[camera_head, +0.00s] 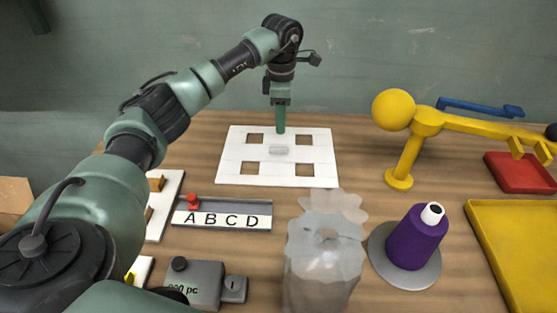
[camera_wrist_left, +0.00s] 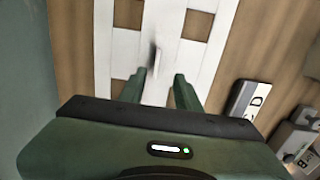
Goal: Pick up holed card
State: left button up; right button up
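The holed card (camera_head: 278,174) is a flat white card with several square holes, lying on the wooden table. A small grey raised handle (camera_head: 278,150) sits at its middle. My left gripper (camera_head: 281,118) points down near the card's far edge. In the left wrist view, my left gripper (camera_wrist_left: 158,84) has its two fingers apart, with nothing held between them. The card (camera_wrist_left: 118,50) lies beyond the fingertips, and its handle (camera_wrist_left: 153,57) shows ahead, roughly in line with the gap. I cannot tell the exact height over the card. My right gripper is not in view.
A lettered holder (camera_head: 222,215) and a grey counter box (camera_head: 195,285) lie nearer, left. A translucent pale object (camera_head: 325,260) and a purple cone on a grey disc (camera_head: 412,240) stand in front. A yellow stand (camera_head: 402,165) and yellow tray (camera_head: 515,240) are right. A green wall (camera_head: 400,50) is behind.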

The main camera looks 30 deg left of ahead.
aim_at(281, 142)
pick_arm(q)
jog(key=f, duration=0.9)
jog(key=shift+w+a+p, duration=0.1)
jog(key=shift+w+p, duration=0.15)
jog(key=shift+p, duration=0.15)
jog(key=shift+r, duration=0.1)
grip_shut()
